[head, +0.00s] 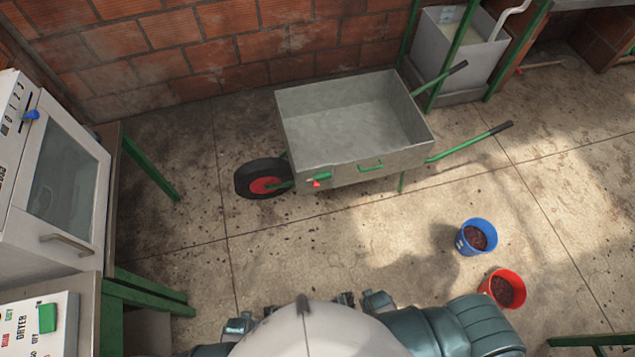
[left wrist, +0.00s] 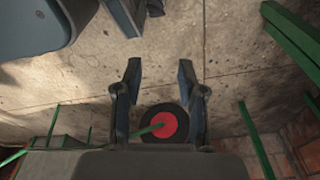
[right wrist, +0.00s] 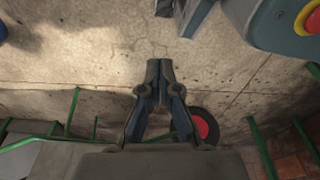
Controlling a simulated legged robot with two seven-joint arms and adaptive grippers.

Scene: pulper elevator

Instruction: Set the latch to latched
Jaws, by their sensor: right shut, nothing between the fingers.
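A grey metal wheelbarrow (head: 345,130) stands on the floor in the middle of the head view. My right gripper (right wrist: 160,66) is shut and empty. Neither gripper is at the latch. The latch is not clear in the wrist views.
A blue bucket (head: 477,237) and a red bucket (head: 503,288) of dark red contents stand at right. A white machine (head: 50,180) with a window stands at left by green table legs. A brick wall (head: 190,45) closes the back. Floor before the wheelbarrow is clear.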

